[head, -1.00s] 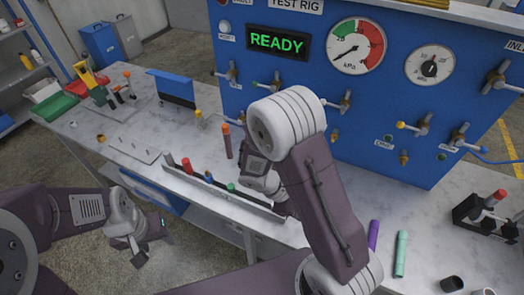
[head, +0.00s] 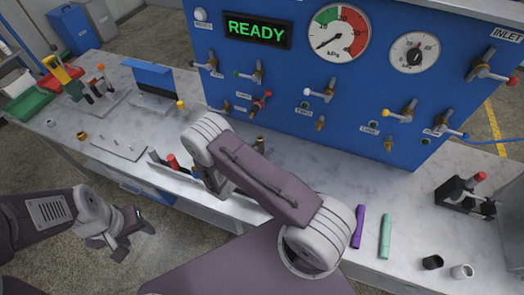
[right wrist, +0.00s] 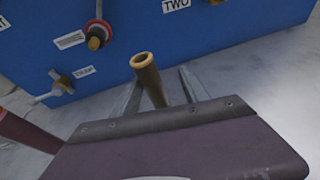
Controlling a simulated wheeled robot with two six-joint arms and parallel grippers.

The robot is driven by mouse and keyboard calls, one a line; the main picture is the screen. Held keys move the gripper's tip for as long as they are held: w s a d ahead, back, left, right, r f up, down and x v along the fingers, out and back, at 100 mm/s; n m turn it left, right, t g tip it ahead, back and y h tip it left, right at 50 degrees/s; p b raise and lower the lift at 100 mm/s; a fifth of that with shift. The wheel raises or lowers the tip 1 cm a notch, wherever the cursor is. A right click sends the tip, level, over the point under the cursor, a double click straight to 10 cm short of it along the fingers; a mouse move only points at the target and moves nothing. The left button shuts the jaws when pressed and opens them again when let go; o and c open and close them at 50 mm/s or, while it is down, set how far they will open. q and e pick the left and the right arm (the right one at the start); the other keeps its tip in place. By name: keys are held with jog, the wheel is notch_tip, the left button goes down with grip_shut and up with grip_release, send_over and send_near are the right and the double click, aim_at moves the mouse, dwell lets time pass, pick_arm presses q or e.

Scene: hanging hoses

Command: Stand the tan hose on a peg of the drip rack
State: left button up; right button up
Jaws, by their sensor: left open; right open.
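The tan hose (right wrist: 148,78) stands upright in the right wrist view, its open round end up. In the head view only its top (head: 260,143) shows behind my right arm. My right gripper (right wrist: 160,78) is open with its two fingers on either side of the hose; whether they touch it I cannot tell. In the head view the right fingers are hidden by my arm. A pale plate with several short pegs (head: 118,147), likely the drip rack, lies on the bench at left with bare pegs. My left gripper (head: 134,232) is open and empty in front of the bench.
A long narrow tray (head: 192,183) with a red hose (head: 173,162) lies along the bench's front edge. The blue test panel (head: 300,95) with valves stands behind. Purple (head: 358,227) and green (head: 385,236) hoses lie at right, near two small cups (head: 433,262).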

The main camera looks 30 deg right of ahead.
jog(key=x, duration=0.4)
jog(key=shift+w+d+p, duration=0.1)
jog(key=shift+w+p, duration=0.15)
jog(key=shift+p, duration=0.15)
jog(key=shift+s+r, duration=0.1)
grip_shut()
